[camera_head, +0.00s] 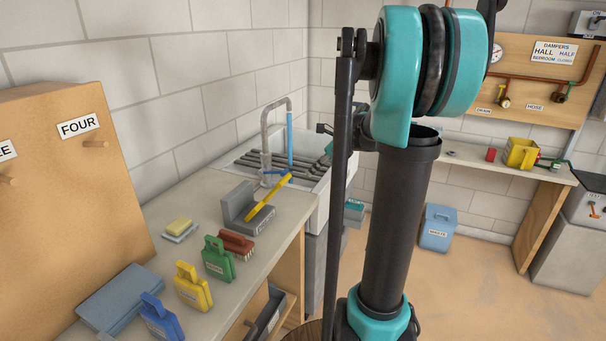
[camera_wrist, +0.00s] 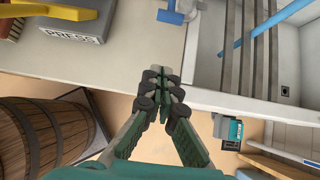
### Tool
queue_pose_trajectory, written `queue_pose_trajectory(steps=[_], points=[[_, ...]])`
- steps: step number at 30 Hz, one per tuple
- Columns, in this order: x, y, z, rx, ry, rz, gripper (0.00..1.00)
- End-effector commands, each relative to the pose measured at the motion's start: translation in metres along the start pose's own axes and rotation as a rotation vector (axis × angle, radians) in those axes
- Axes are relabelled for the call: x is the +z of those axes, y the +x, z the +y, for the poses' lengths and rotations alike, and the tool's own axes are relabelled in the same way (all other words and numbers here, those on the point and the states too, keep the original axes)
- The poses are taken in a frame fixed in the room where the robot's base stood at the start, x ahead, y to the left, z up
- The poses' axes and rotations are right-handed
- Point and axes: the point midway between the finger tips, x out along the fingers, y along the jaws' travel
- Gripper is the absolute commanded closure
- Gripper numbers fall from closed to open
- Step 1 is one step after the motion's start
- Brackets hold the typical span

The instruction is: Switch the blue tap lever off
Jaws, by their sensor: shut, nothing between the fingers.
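The tap (camera_head: 266,140) is a grey pipe arched over the sink at the back of the counter. A blue stream (camera_head: 290,142) hangs from its spout, and a long blue bar, probably this stream, crosses the wrist view (camera_wrist: 268,25). The blue tap lever (camera_head: 273,179) is small and low by the tap's base; a blue T-shaped piece at the wrist view's top edge (camera_wrist: 174,12) looks like it. My gripper (camera_wrist: 161,76) is shut and empty, below and apart from that piece, by the sink's front edge. My arm hides much of the sink's right side in the head view.
A grey press with a yellow lever (camera_head: 267,197) stands just before the sink (camera_head: 318,200). A wooden barrel (camera_wrist: 35,135) stands below left in the wrist view. A blue bin (camera_head: 438,228) is on the floor.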

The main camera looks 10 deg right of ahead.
Motion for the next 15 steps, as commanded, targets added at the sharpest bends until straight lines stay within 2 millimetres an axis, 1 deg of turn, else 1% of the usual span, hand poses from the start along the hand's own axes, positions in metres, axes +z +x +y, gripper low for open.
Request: queue_pose_trajectory(steps=[9, 15], points=[[0.000, 0.057, 0.001, 0.002, -0.005, 0.001, 1.00], [0.000, 0.088, 0.001, 0.001, -0.005, 0.001, 1.00]])
